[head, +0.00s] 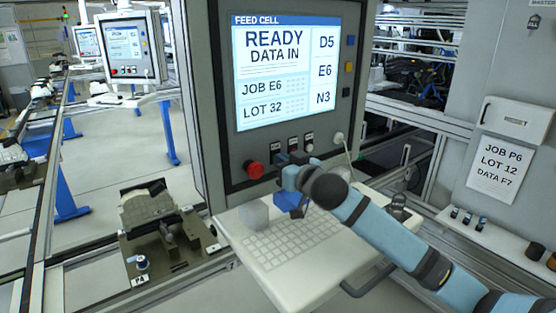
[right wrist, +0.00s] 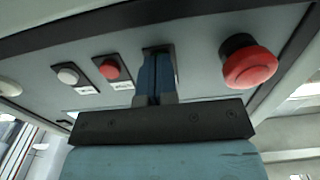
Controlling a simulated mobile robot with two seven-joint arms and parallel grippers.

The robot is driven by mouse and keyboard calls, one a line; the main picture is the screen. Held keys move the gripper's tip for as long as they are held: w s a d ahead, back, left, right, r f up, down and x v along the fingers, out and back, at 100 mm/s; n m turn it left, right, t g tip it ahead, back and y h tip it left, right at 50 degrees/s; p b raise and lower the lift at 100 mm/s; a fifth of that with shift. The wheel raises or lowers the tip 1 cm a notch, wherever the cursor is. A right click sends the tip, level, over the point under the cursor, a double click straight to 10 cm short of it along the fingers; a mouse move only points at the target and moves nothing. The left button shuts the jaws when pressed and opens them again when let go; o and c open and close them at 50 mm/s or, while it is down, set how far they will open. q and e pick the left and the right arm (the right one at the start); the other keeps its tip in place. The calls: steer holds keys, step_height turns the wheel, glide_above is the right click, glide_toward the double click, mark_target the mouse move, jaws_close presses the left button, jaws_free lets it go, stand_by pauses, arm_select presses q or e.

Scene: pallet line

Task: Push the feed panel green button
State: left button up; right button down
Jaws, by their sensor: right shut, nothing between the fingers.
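The feed panel (head: 215,110) stands upright, with a lit screen (head: 287,65) reading "READY DATA IN". Below the screen is a row of small buttons. My right gripper (head: 284,163) is at this row, its fingers shut and empty. In the right wrist view, the shut fingers (right wrist: 157,72) point at a dark button plate (right wrist: 150,50) between a small red button (right wrist: 111,69) and a large red mushroom button (right wrist: 249,63). No green button shows; the fingers cover the middle of that plate. I cannot tell whether they touch it. My left gripper is not in view.
The mushroom button (head: 254,170) is close left of the right gripper. A white button (head: 309,148) is to its right. A keyboard shelf (head: 300,270) juts out below. A fixture (head: 150,205) stands at the left, and a white ledge (head: 490,238) at the right.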

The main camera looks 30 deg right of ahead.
steer(key=shift+s+d, duration=0.15)
steer(key=shift+s, duration=2.25)
